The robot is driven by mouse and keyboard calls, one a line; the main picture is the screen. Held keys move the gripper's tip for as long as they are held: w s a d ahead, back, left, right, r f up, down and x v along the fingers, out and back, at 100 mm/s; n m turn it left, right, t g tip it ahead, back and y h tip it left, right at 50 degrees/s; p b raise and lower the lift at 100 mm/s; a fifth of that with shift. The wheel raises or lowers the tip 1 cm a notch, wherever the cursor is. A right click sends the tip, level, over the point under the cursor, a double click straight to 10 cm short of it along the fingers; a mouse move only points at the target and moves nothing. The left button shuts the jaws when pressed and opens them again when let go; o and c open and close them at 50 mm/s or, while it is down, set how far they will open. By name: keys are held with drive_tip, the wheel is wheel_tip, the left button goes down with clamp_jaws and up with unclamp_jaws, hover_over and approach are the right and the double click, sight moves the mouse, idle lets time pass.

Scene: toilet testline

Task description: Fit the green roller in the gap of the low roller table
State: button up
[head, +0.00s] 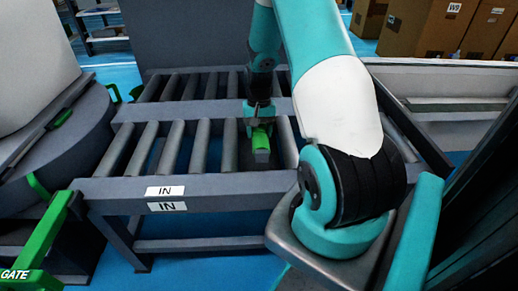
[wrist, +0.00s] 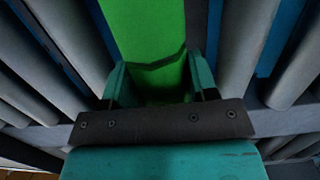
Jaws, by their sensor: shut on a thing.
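The green roller (head: 261,140) is at the low roller table (head: 225,184), between grey rollers toward the right of its front section. My gripper (head: 261,125) is above it and shut on it. In the wrist view the green roller (wrist: 148,28) runs away from my gripper (wrist: 155,82), with a teal finger on each side. It lies roughly parallel to the grey rollers on both sides. The gap under it is mostly hidden by the roller and gripper. I cannot tell whether the roller's ends are seated in the frame.
Grey rollers (head: 171,148) line the table to the left. A second roller section (head: 180,87) lies behind a cross beam. Green gate bars (head: 50,230) stand at the left. A grey trough (head: 440,88) and cardboard boxes (head: 425,27) are at the right back.

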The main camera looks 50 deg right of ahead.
drive_tip(key=shift+f+b, duration=0.7)
drive_tip(key=shift+f, duration=2)
drive_tip(key=shift+f, duration=0.15)
drive_tip(key=o, duration=1.2)
drive_tip(key=r+p, duration=0.1)
drive_tip(key=r, duration=0.3)
drive_tip(key=r+p, duration=0.1)
drive_tip(key=r, duration=0.3)
drive_tip(key=w+d+r+p, duration=0.1)
drive_tip(key=r+p, duration=0.1)
drive_tip(key=r, duration=0.2)
drive_tip(key=shift+r, duration=0.15)
